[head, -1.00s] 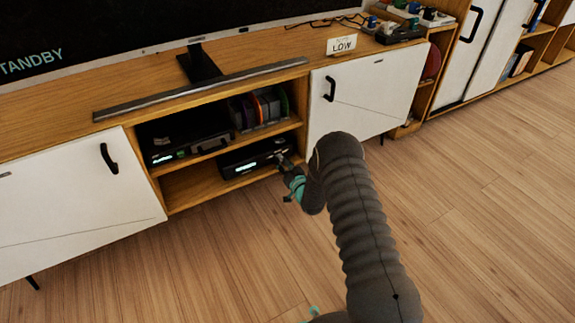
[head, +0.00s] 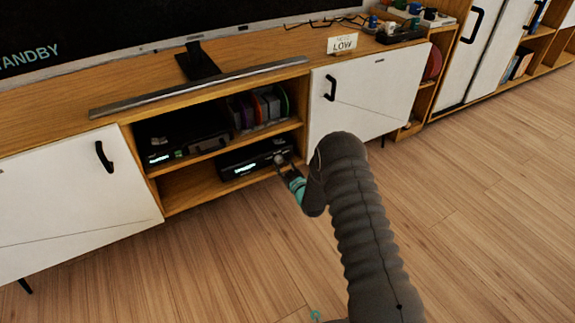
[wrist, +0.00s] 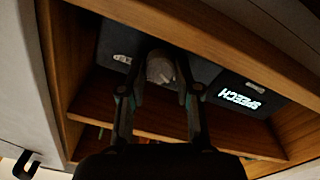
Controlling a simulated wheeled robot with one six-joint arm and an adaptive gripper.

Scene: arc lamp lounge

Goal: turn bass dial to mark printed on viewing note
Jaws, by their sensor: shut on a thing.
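The viewing note (head: 342,44) is a small pale card on top of the cabinet in the head view, and its large print reads LOW. A black audio unit (head: 250,162) sits in the open lower bay, with a lit display. In the wrist view the unit's display (wrist: 240,98) reads SPEECH. A pale round dial (wrist: 159,68) stands out from the unit's front. My gripper (wrist: 158,92) is shut on this dial, one finger on each side. In the head view my gripper (head: 282,167) is at the unit's right end. The dial's pointer and marks cannot be made out.
The wooden shelf (head: 215,150) above the unit holds another black device (head: 180,142) and several upright cases. White cabinet doors (head: 365,95) flank the bay on both sides. The wooden floor in front is clear.

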